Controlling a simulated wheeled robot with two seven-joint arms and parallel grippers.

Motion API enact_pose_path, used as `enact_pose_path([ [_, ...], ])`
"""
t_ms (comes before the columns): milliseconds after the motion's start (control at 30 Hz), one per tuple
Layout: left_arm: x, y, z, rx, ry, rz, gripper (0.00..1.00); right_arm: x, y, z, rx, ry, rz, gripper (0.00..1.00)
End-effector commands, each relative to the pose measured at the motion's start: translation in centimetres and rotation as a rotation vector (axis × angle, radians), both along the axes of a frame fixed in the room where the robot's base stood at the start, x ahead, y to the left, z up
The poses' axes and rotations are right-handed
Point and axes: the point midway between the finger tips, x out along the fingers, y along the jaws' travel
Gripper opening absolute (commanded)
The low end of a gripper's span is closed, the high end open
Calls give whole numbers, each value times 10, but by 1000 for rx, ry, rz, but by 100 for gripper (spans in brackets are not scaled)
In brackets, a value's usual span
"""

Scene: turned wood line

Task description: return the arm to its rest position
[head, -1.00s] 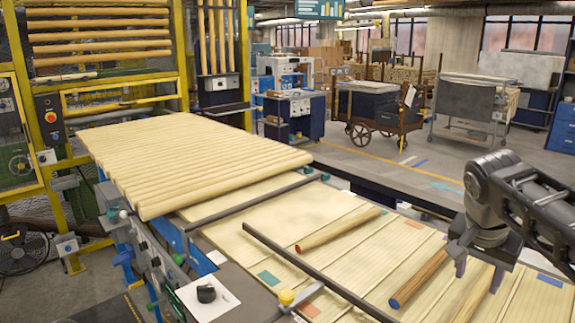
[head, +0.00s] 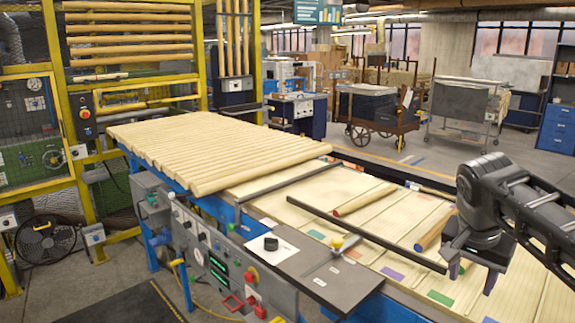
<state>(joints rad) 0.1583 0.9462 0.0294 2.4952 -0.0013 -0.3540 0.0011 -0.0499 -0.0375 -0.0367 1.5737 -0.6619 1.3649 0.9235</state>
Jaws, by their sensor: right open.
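My right gripper (head: 472,276) hangs at the right of the head view, fingers pointing down and apart, with nothing between them. It shows in front of the pale slatted bed of the line. My dark right arm comes in from the right edge. A red-ended wooden dowel (head: 366,198) lies on the bed, left of and beyond the gripper. A browner, blue-ended dowel (head: 434,233) lies closer to it, partly hidden behind my arm. My left gripper is not in view.
A dense row of pale dowels (head: 215,150) lies on the bed at the left. A dark bar (head: 365,232) crosses the bed. A control panel (head: 215,262) with knobs and a grey ledge (head: 315,272) stand in front. Open floor shows at the lower left.

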Motion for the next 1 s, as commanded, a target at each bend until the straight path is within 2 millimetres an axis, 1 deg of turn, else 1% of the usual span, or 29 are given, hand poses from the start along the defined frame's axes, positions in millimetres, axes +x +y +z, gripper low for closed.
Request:
enact_pose_path([
  [33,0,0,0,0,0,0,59,1,1,-1,0,2,3,49],
  [167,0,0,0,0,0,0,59,11,11,-20,11,15,51,49],
  [367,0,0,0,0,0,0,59,26,28,-50,30,34,129,49],
  [467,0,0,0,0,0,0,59,34,41,-72,46,50,181,49],
  [567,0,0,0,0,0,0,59,42,57,-100,69,65,244,49],
  [667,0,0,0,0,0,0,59,50,77,-134,98,80,314,49],
  [767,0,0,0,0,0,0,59,54,102,-177,140,100,400,49],
  [800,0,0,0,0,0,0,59,53,115,-199,163,110,437,49],
  [867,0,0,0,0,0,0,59,51,137,-235,204,122,500,49],
  [900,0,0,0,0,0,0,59,46,154,-263,236,130,544,49],
  [967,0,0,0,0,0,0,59,33,180,-304,288,141,605,49],
  [1000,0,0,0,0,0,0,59,22,198,-331,325,145,641,49],
])
